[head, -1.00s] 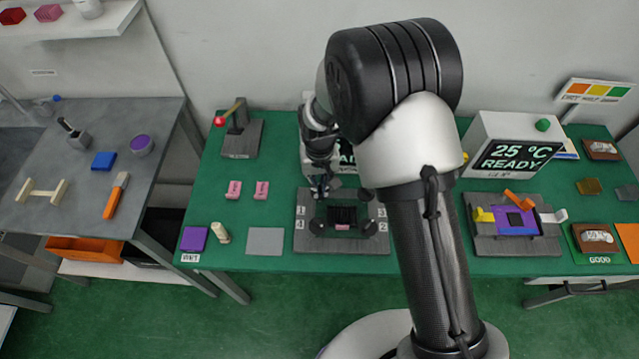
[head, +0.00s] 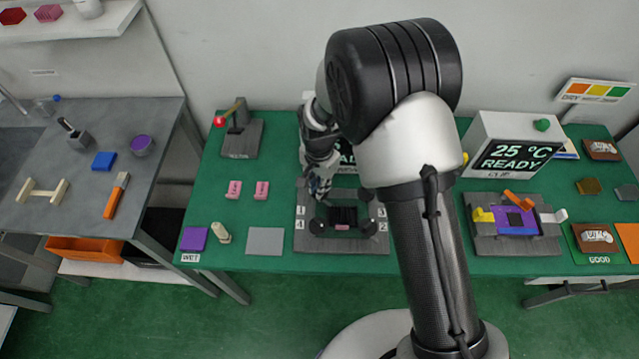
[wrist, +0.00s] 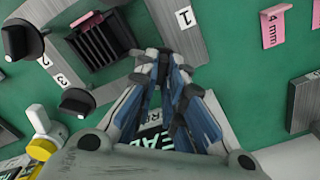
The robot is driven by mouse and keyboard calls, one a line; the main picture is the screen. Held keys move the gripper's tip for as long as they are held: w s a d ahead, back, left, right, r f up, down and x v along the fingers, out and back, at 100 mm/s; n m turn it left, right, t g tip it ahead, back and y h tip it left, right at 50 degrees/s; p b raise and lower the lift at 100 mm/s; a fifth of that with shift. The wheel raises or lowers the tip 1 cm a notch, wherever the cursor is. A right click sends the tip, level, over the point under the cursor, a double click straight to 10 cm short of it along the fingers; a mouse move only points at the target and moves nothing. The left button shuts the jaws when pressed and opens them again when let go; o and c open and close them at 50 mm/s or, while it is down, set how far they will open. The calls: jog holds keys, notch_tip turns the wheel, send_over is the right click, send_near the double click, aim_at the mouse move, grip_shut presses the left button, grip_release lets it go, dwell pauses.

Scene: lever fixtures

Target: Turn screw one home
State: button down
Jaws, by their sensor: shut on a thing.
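The grey fixture plate (head: 300,245) lies on the green bench, with a dark ribbed block (head: 343,215) at its middle. My gripper (head: 318,192) is over the plate's back left corner, by the printed 1 (head: 302,211). In the wrist view my gripper (wrist: 165,58) is shut beside the label 1 (wrist: 185,17), on the knob of screw one, which the fingers hide. Two other knobs, (wrist: 22,40) and (wrist: 77,102), stand clear of it.
Two pink gauge pieces (head: 234,189) and a grey square pad (head: 265,241) lie left of the plate. A display (head: 346,155) stands behind it, partly hidden by my arm. A second fixture (head: 515,222) stands to the right.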

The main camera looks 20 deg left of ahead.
jog(key=shift+m, duration=0.6)
jog(key=c, duration=1.7)
grip_release()
notch_tip(320, 180, up, 12)
jog(key=shift+r, duration=0.1)
